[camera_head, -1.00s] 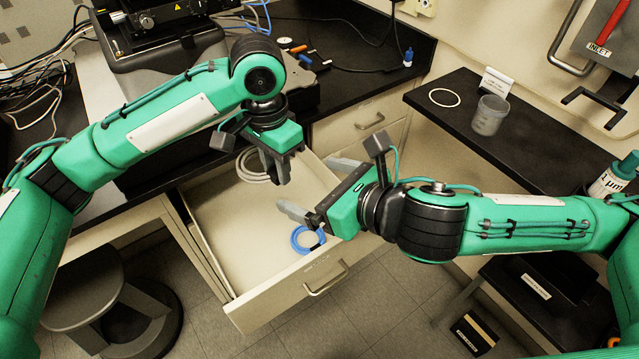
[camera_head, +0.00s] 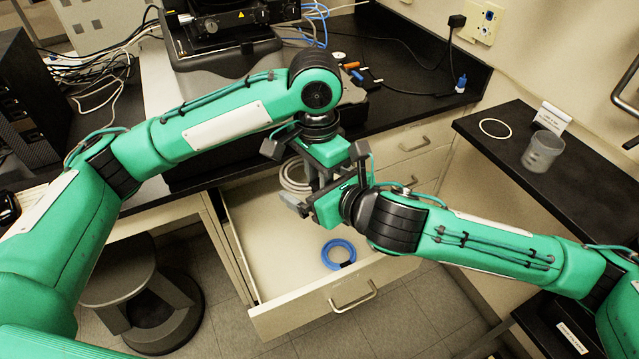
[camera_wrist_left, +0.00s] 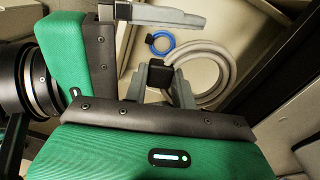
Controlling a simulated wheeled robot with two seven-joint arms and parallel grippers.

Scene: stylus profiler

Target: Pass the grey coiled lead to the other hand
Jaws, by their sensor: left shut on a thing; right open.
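The grey coiled lead (camera_head: 292,176) hangs over the open drawer. In the left wrist view its loops (camera_wrist_left: 222,72) spread to the right of a black block (camera_wrist_left: 157,76) on it. My left gripper (camera_head: 318,182) points down and is shut on the lead near that block; it also shows in the left wrist view (camera_wrist_left: 160,92). My right gripper (camera_head: 302,196) comes in from the right, right beside the left one. It is open, and one of its fingers shows above the block in the left wrist view. The grippers overlap, so contact between the right fingers and the lead cannot be told.
A blue coil (camera_head: 339,254) lies in the open drawer (camera_head: 270,290) below. The black bench with an instrument (camera_head: 215,25) stands behind. A dark side shelf (camera_head: 500,150) at right carries a clear cup (camera_head: 543,152) and a white ring (camera_head: 495,128). A stool (camera_head: 120,275) stands at lower left.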

